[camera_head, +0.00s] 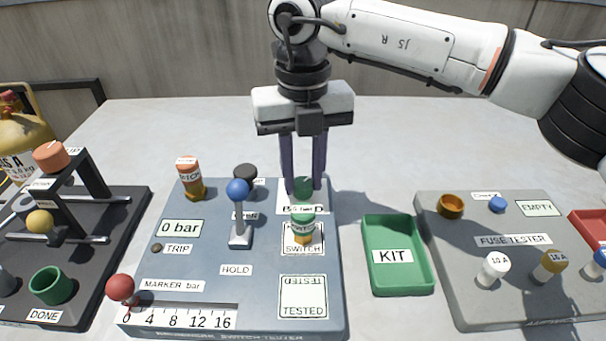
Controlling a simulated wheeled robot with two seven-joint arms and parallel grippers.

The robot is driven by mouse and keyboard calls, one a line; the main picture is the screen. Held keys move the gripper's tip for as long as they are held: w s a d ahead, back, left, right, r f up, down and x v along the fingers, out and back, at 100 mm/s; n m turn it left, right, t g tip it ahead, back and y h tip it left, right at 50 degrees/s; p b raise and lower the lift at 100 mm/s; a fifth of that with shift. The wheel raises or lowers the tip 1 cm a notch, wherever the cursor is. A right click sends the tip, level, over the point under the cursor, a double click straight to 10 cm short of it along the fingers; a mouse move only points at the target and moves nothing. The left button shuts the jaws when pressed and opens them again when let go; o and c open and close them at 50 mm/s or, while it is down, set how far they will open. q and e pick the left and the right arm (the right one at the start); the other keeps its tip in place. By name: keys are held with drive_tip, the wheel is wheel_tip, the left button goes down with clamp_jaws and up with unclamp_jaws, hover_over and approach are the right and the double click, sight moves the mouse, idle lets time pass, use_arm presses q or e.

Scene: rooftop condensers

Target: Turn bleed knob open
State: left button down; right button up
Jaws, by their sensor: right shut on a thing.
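My right gripper (303,184) comes down from above at the back right of the blue-grey switch tester panel (205,262). Its two dark fingers are shut on the green bleed knob (303,187), which sits above a white label, partly hidden, that reads like BLEED. The fingers cover the knob's sides, and I cannot tell how far it is turned. The gauge plate (181,228) reads 0 bar. My left gripper is not in view.
A green-and-brass switch (303,226) stands just in front of the knob. A blue-tipped lever (238,190) and an orange-topped switch (189,178) stand to the left. A green KIT tray (424,272) and a fuse tester (480,270) are right. A dark rack (110,250) stands left.

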sight(303, 182)
drive_tip(key=shift+r+m, duration=0.1)
drive_tip(key=shift+m, duration=0.2)
drive_tip(key=o, duration=1.1)
drive_tip(key=shift+c, duration=0.2)
wheel_tip(303, 182, up, 10)
drive_tip(key=shift+r+p, duration=0.15)
drive_tip(key=shift+p, duration=0.25)
